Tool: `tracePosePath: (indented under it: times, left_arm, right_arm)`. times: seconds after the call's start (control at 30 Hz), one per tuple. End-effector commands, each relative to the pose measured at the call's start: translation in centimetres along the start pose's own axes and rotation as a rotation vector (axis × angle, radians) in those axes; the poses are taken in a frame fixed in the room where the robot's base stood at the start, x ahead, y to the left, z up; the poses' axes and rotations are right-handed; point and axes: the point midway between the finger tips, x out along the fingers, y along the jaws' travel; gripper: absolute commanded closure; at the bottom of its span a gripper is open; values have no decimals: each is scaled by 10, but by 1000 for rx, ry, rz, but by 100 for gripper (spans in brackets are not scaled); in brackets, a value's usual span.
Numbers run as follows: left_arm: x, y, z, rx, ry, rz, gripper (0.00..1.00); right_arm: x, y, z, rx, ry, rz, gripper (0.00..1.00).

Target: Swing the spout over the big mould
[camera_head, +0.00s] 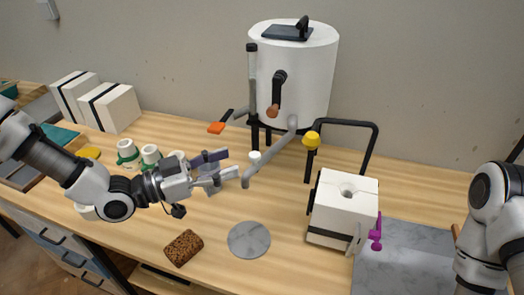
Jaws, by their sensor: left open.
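The grey spout (270,152) slopes from below the white tank (312,75) down to the front left, over bare bench. A white stub (255,157) shows beside its lower part. The white mould (343,205) with a pour hole in its top stands to the right of the spout's end; the spout is not over it. My left gripper (232,178) is open, its fingertips just left of the spout's lower end. Whether they touch it I cannot tell. My right arm shows at the right edge, its gripper out of view.
Two white strapped blocks (118,108) stand at the back left, with green-and-white pots (128,150) near my left arm. A brown block (183,248) and a grey disc (249,239) lie in front. A black frame (370,150) rises behind the mould; a grey slab (405,262) lies right.

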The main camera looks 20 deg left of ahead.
Motion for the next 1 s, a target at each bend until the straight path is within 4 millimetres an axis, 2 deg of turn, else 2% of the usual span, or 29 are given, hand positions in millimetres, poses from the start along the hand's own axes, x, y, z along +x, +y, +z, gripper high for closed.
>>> tracePosePath:
  times: [0.03, 0.17, 0.63, 0.97, 1.0]
  left_arm:
    - [-2, -2, 7, -20, -2, -12, 51]
    - [6, -2, 7, -18, -10, -11, 51]
    - [69, -3, 7, -20, -11, -11, 51]
    - [76, -4, 7, -23, -7, -14, 51]
    - [76, -4, 7, -23, -7, -14, 55]
  right_arm:
    - [2, 0, 0, 0, 0, 0, 60]
    - [1, 0, 0, 0, 0, 0, 60]
    - [-4, 0, 0, 0, 0, 0, 60]
    - [-5, 0, 0, 0, 0, 0, 60]
    - [-5, 0, 0, 0, 0, 0, 60]
